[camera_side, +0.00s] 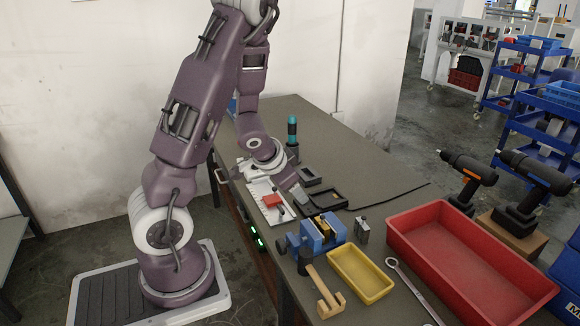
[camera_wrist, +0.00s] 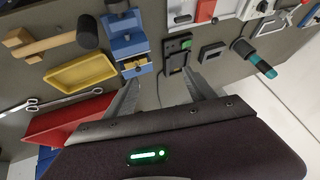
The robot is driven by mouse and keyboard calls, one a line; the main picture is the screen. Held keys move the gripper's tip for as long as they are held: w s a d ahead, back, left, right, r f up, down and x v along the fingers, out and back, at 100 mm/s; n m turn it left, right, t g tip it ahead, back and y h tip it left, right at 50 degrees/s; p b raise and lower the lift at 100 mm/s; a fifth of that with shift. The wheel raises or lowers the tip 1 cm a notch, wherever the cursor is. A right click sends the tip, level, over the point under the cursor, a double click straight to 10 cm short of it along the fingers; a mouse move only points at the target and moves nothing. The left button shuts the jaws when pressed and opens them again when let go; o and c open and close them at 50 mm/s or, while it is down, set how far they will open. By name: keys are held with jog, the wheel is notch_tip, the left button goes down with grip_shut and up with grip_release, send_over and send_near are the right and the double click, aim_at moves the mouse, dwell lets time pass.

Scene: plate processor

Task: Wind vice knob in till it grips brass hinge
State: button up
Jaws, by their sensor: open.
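The blue vice (camera_side: 311,236) stands near the front edge of the bench, and it also shows in the wrist view (camera_wrist: 124,43). A small brass-coloured piece, seemingly the brass hinge (camera_side: 325,230), sits between its jaws. I cannot tell whether the jaws touch it. The dark vice knob (camera_side: 282,244) is on the vice's left end in the side view and at the top edge of the wrist view (camera_wrist: 115,4). My gripper (camera_side: 302,199) is open and empty, above the bench beside the vice. Its two fingers (camera_wrist: 162,80) are spread apart in the wrist view.
A yellow tray (camera_side: 389,287), a wooden hammer (camera_side: 325,300) and a wrench (camera_side: 412,288) lie near the vice. A red bin (camera_side: 531,303) and drills (camera_side: 470,178) are to the right. A small metal block (camera_side: 362,231) and black frame (camera_side: 340,204) stand close by.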

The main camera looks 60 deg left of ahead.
jog(key=s+d+r+h, duration=0.1)
jog(key=s+d+r, duration=0.2)
jog(key=d+r, duration=0.4)
jog(key=s+d+r, duration=0.4)
jog(key=d+r, duration=0.4)
jog(key=shift+s+r+h, duration=0.3)
jog(key=shift+r+h, duration=0.05)
jog(key=shift+h, duration=0.05)
